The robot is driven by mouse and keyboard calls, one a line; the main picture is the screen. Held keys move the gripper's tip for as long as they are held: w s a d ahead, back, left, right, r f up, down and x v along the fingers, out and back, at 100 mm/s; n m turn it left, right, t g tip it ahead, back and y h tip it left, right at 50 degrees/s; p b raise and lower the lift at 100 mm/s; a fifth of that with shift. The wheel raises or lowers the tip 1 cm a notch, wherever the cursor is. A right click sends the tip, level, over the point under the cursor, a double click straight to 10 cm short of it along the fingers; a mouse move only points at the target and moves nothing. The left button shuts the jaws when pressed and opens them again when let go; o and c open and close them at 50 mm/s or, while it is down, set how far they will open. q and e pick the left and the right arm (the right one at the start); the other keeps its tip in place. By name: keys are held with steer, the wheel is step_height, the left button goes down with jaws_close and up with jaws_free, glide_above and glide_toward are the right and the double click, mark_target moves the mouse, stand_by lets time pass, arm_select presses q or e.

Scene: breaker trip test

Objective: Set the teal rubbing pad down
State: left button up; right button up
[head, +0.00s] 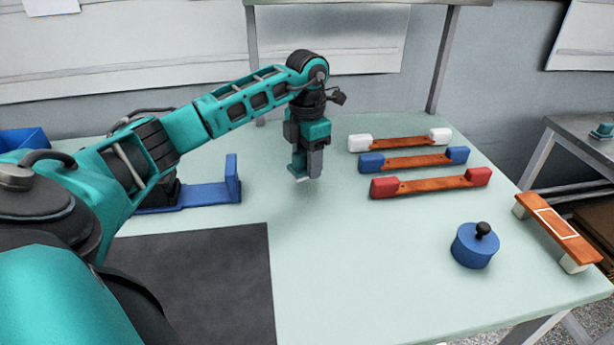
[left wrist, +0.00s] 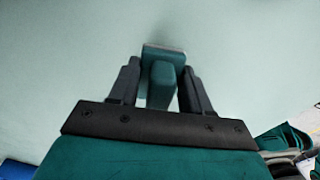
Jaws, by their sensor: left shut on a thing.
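The teal rubbing pad shows in the left wrist view (left wrist: 162,85) as a teal block with a raised grip and a pale edge along its far side. My left gripper (left wrist: 160,92) is shut on that grip, one finger on each side. In the head view the left gripper (head: 304,172) points down over the pale green table (head: 330,260), left of the coloured bars. The pad (head: 297,172) is partly hidden by the fingers there. I cannot tell whether its underside touches the table. My right gripper is not in view.
White-ended (head: 400,142), blue-ended (head: 412,161) and red-ended (head: 430,184) copper bars lie right of the gripper. A blue lidded pot (head: 474,248) stands front right, near an orange strip on white blocks (head: 556,230). A blue bracket (head: 205,194) and a dark mat (head: 200,275) are left. The middle is clear.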

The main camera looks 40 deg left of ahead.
mark_target(307, 188)
arm_select(q)
steer(key=shift+f, duration=2.05)
steer(key=shift+f, duration=0.2)
steer(key=o, duration=1)
step_height(307, 188, up, 12)
steer(key=shift+r+p, duration=0.2)
steer(key=shift+p, duration=0.15)
